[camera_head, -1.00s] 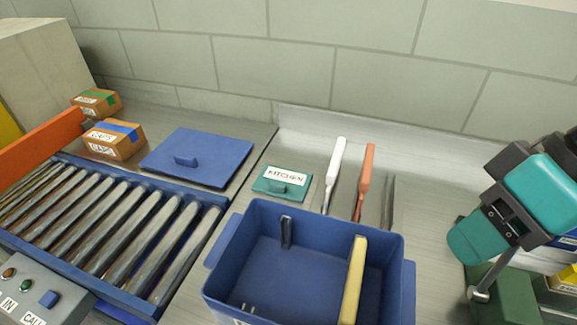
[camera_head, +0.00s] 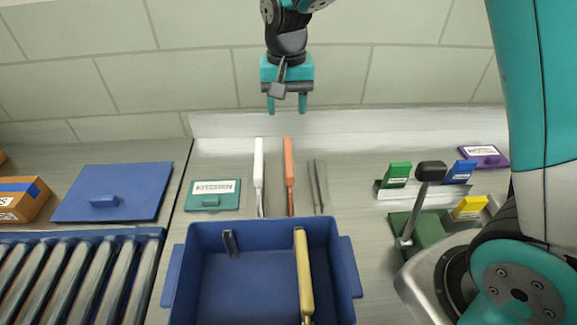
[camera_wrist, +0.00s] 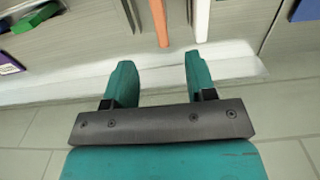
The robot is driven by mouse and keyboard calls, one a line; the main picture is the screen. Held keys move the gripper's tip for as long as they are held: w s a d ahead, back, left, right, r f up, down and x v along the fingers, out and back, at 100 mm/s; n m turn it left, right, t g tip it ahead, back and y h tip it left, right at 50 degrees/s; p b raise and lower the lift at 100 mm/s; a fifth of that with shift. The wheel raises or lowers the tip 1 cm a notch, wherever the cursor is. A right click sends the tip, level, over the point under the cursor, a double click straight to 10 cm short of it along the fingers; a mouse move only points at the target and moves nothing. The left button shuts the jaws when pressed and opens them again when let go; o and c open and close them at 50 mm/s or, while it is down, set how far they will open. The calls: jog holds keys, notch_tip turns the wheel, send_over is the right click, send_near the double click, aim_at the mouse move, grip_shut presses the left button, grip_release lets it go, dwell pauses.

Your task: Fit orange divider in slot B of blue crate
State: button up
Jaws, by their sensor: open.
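The orange divider (camera_head: 289,165) shows as a narrow upright strip behind the blue crate (camera_head: 175,275), beside a white one (camera_head: 259,165). It also shows in the wrist view (camera_wrist: 160,22), top middle. My gripper (camera_head: 287,108) is open and empty, high up and apart from the orange divider, with its fingers pointing down. Its two teal fingers show in the wrist view (camera_wrist: 158,75) with nothing between them. The crate holds a cream-yellow divider (camera_head: 304,270) on its right side and a grey fitting (camera_head: 231,243) at the back wall. No slot letters are readable.
A thin dark rack piece (camera_head: 318,185) stands right of the orange divider. A green KITCHEN plate (camera_head: 213,195) and a blue lid (camera_head: 112,192) lie left. A roller conveyor (camera_head: 80,280) is at lower left. Coloured tags and a lever (camera_head: 425,195) stand right. The wall is behind.

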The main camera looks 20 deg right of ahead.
aim_at(288, 153)
notch_tip(288, 153, down, 12)
jog(key=p, duration=0.3)
jog(key=shift+d+r, duration=0.1)
jog(key=shift+r, duration=0.1)
jog(key=shift+s+f+p, duration=0.15)
jog(key=shift+f+p, duration=0.55)
jog(key=shift+f, duration=0.65)
jog(key=shift+s+f+p, duration=0.15)
jog(key=shift+f+p, duration=0.55)
jog(key=shift+f, duration=0.6)
jog(key=shift+c, duration=0.5)
grip_shut()
